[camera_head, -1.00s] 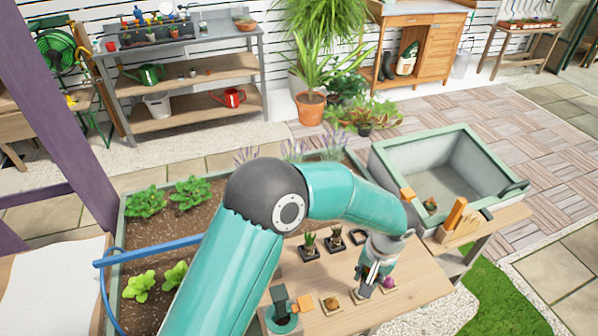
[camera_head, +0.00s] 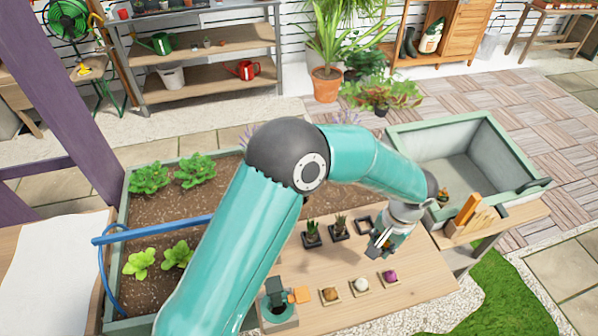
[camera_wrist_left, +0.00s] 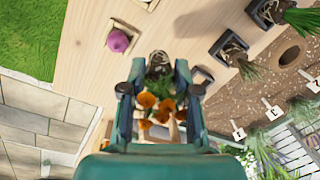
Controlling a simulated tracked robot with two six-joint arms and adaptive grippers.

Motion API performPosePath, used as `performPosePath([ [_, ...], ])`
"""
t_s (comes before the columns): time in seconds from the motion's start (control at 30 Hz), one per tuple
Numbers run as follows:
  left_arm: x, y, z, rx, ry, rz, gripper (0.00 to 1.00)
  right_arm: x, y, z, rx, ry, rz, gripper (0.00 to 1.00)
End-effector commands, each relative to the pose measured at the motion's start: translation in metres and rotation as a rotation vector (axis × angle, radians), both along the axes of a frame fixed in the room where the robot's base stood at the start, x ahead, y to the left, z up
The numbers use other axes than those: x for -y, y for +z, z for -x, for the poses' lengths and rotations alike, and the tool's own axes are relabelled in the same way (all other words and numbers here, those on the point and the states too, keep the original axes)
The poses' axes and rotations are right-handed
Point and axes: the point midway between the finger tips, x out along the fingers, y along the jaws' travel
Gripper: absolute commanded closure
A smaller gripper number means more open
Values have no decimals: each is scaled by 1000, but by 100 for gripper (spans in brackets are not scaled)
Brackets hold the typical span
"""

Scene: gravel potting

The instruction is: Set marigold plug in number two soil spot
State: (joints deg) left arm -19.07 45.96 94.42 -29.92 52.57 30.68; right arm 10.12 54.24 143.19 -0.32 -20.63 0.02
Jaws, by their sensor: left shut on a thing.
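My left gripper (camera_head: 380,246) is over the wooden bench in the head view. In the left wrist view the gripper (camera_wrist_left: 159,90) is shut on the marigold plug (camera_wrist_left: 148,104), with orange flowers, green leaves and a dark root ball between the fingers. In the head view the plug cannot be made out at the gripper. The soil bed (camera_wrist_left: 261,83) is at the right of the wrist view, with a dark hole (camera_wrist_left: 290,56) and white tags (camera_wrist_left: 272,110); I cannot read their numbers. My right gripper is not in view.
Two potted seedlings (camera_head: 312,235) (camera_head: 340,229) and an empty black tray (camera_head: 364,223) stand on the bench (camera_head: 345,268). Several bulbs, one purple (camera_head: 389,277), lie near its front. A grey basin (camera_head: 455,165) is at the right. My arm covers part of the bed (camera_head: 150,218).

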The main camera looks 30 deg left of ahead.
Motion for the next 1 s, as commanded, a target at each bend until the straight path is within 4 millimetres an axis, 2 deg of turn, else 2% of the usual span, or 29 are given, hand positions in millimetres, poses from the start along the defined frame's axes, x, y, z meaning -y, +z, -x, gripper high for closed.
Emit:
performPosePath([
  [0.07,-9,6,-12,0,-69,2,79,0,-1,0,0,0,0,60],
  [0.17,-31,14,-35,0,-153,8,79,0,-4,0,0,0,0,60],
  [0.27,-69,20,-60,5,-190,19,79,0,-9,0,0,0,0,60],
  [0.4,-135,22,-84,16,-166,28,79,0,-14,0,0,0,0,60],
  [0.6,-227,13,-93,24,-52,31,79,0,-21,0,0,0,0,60],
  [0.7,-257,7,-90,23,-2,29,79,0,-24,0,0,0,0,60],
  [0.83,-280,1,-85,20,42,28,79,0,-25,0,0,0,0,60],
  [1.0,-290,-4,-82,16,60,27,79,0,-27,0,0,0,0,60],
])
